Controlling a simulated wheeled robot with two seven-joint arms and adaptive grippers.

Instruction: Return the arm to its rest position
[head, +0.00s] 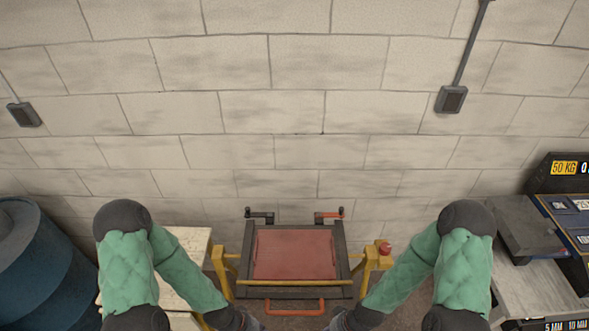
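My two arms, in green sleeves with dark joints, show in the head view, one at the left and one at the right. Both bend down toward the bottom edge of the picture. The hands of both arms are cut off by the bottom edge, so neither gripper's fingers show. Between the arms stands a dark frame (341,262) with a reddish panel (294,254) in it. I see nothing held, but the gripper ends are out of view.
The frame has yellow supports, a black crank (259,214), an orange crank (330,215) and an orange handle (294,312). A red knob (385,248) sits at its right. Blue barrels (45,265) stand left; a bench (530,275) with dark boxes stands right. A block wall is behind.

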